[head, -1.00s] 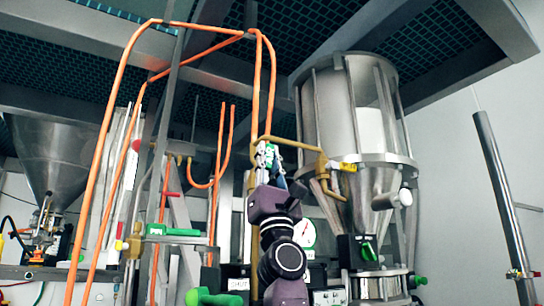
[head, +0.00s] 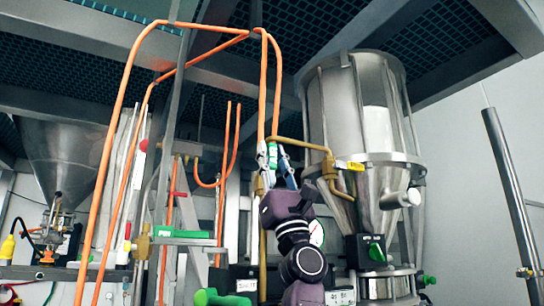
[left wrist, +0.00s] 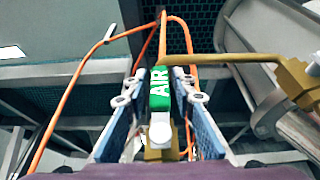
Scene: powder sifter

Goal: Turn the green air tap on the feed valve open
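The green air tap (head: 272,154) sits upright on the feed valve, below the orange hoses. In the left wrist view the tap (left wrist: 159,88) shows its white AIR lettering, with a pale round hub and a brass body (left wrist: 160,151) under it. My left gripper (head: 274,163) reaches up to the tap from below. In the left wrist view its two blue-padded fingers (left wrist: 158,84) stand on either side of the tap, with a visible gap on the left side; the right finger is closer to the tap. My right gripper is in no view.
A brass pipe (head: 302,143) runs right from the tap to a brass fitting (head: 329,174) by the steel hopper (head: 335,105). Orange hoses (head: 263,85) rise behind the tap. A green PIN handle (head: 188,233) is at lower left, a green knob (head: 376,251) at lower right.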

